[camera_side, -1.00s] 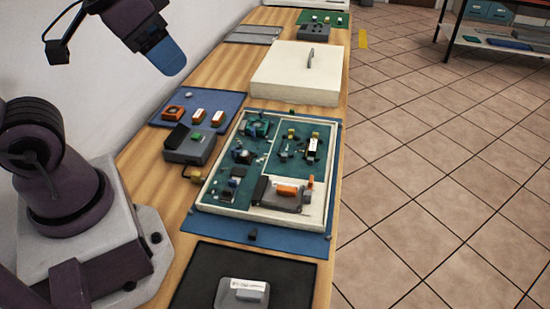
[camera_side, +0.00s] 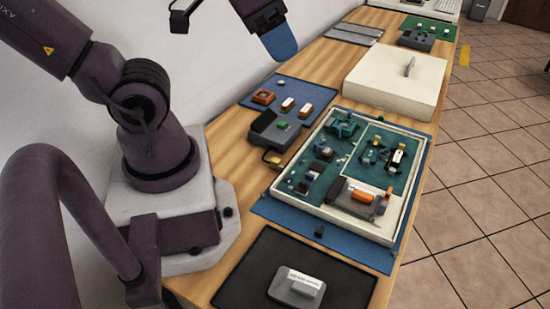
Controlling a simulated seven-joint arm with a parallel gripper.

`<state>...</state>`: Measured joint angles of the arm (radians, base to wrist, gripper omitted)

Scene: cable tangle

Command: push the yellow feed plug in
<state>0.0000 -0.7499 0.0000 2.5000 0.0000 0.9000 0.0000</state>
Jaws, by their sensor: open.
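A small yellow plug (camera_side: 272,160), which looks like the feed plug, lies between the grey box and the upper left edge of the cream-rimmed tray (camera_side: 300,205). It is too small to tell if it is seated in anything. The grey box (camera_side: 275,133) has a green part on top and sits at the edge of a blue mat. My gripper (camera_side: 280,42) hangs at the top of the picture, high above the bench and apart from the plug. It is open and empty. Only one blue finger shows clearly.
The tray holds green boards (camera_side: 385,150), small parts and a grey block with an orange part (camera_side: 362,196). A cream lidded box (camera_side: 395,80) stands behind it. A black mat (camera_side: 245,270) with a grey piece lies in front. Bare wood shows left of the tray.

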